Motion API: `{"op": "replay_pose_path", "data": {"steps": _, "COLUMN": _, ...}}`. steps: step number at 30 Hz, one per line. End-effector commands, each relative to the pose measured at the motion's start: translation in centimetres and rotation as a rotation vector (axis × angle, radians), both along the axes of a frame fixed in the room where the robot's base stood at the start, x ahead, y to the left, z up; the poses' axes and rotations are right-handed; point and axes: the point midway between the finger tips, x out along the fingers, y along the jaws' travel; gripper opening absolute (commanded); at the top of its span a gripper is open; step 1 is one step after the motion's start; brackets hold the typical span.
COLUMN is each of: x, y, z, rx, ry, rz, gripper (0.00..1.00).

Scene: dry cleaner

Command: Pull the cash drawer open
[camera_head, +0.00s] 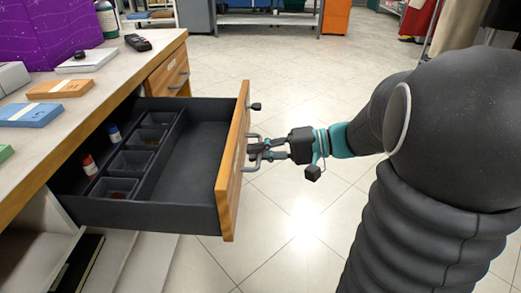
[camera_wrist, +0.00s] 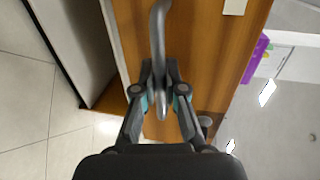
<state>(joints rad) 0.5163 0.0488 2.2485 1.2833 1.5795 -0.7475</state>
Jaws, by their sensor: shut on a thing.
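The cash drawer (camera_head: 200,139) stands well out from the wooden counter in the head view. Its inside is black, with several small coin cups in a row and an empty wide bay. Its wooden front (camera_head: 233,170) carries a grey metal bar handle (camera_head: 252,166). My gripper (camera_head: 262,150) is at the handle, outside the drawer front, shut on the bar. In the wrist view, the handle (camera_wrist: 158,45) runs down between the two fingers of my gripper (camera_wrist: 160,90), with the wooden front (camera_wrist: 205,50) behind it.
The counter top (camera_head: 95,95) holds banded note stacks (camera_head: 60,88), a purple board (camera_head: 60,30) and a dark handheld device (camera_head: 138,42). A second, closed drawer (camera_head: 168,72) is beyond the open one. Two small rolls lie in the open drawer. The tiled floor (camera_head: 290,75) is clear.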

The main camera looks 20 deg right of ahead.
Motion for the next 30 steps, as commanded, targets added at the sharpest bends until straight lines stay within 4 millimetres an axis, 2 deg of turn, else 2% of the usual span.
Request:
{"op": "replay_pose_path", "data": {"steps": 12, "x": -0.3, "y": 0.0, "z": -0.1, "rx": 0.001, "ry": 0.004, "rz": 0.014, "gripper": 0.0}}
{"op": "replay_pose_path", "data": {"steps": 13, "x": -0.3, "y": 0.0, "z": -0.1, "rx": 0.001, "ry": 0.004, "rz": 0.013, "gripper": 0.12}}
{"op": "replay_pose_path", "data": {"steps": 16, "x": -0.3, "y": -0.1, "z": -0.1, "rx": 0.001, "ry": 0.003, "rz": 0.012, "gripper": 0.36}}
{"op": "replay_pose_path", "data": {"steps": 26, "x": -0.2, "y": -0.3, "z": 0.0, "rx": 0.0, "ry": 0.001, "rz": 0.007, "gripper": 0.36}}
{"op": "replay_pose_path", "data": {"steps": 30, "x": -0.5, "y": -1.3, "z": 0.2, "rx": 0.0, "ry": 0.001, "rz": 0.005, "gripper": 0.36}}
